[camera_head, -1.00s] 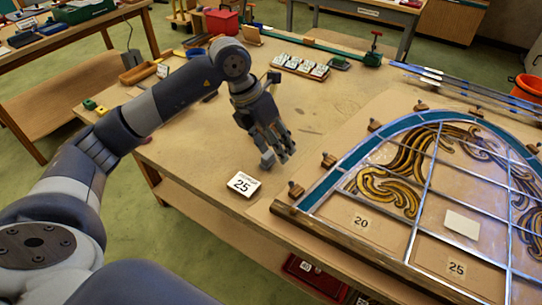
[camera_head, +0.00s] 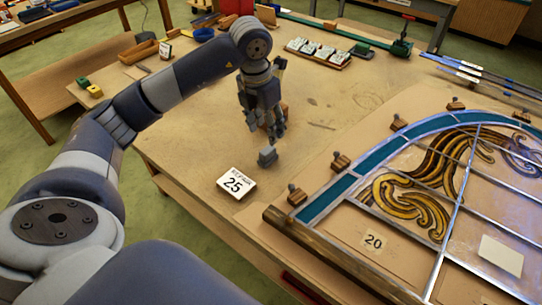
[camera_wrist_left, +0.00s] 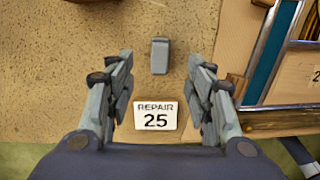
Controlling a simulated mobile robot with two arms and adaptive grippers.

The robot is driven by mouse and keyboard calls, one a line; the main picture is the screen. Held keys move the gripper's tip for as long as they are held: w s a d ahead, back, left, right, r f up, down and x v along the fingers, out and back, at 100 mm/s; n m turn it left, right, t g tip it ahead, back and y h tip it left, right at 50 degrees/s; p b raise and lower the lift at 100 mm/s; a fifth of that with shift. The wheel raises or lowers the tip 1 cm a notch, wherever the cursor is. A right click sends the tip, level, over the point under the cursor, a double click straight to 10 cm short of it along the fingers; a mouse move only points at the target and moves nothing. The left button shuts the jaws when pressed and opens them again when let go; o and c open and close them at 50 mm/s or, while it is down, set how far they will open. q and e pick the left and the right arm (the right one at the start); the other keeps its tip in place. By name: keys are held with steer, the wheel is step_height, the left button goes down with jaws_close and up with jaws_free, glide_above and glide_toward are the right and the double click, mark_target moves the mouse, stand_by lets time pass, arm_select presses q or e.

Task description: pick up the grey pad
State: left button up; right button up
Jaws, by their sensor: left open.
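The grey pad (camera_head: 267,156) is a small dark grey block on the bare brown tabletop, just behind the white "REPAIR 25" card (camera_head: 236,183). My left gripper (camera_head: 266,130) points down just behind the pad in the head view, its fingers apart and empty. In the left wrist view the pad (camera_wrist_left: 160,56) lies centred sideways between the two open fingers (camera_wrist_left: 160,78), near the level of their tips, touching neither. The card (camera_wrist_left: 156,116) shows there between the fingers too. My right gripper is not in view.
The leaded panel (camera_head: 349,184) with teal border lies to the right, with wooden blocks (camera_head: 340,161) along its edge and a wooden bar (camera_head: 330,252) in front. A tray of labelled pieces (camera_head: 319,53) stands at the back. The table left of the pad is clear.

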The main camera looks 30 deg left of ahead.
mark_target(267, 150)
arm_select(q)
step_height(267, 150, down, 4)
steer(key=shift+s+r+p, duration=0.1)
steer(key=shift+p, duration=0.3)
steer(key=f+p, duration=0.1)
steer(key=f, duration=0.1)
steer(key=f+p, duration=0.1)
steer(key=f, duration=0.1)
steer(key=shift+w+d+f, duration=0.1)
steer(key=shift+w, duration=0.1)
steer(key=shift+w+f, duration=0.1)
steer(key=shift+f, duration=0.45)
steer(key=c, duration=1.1)
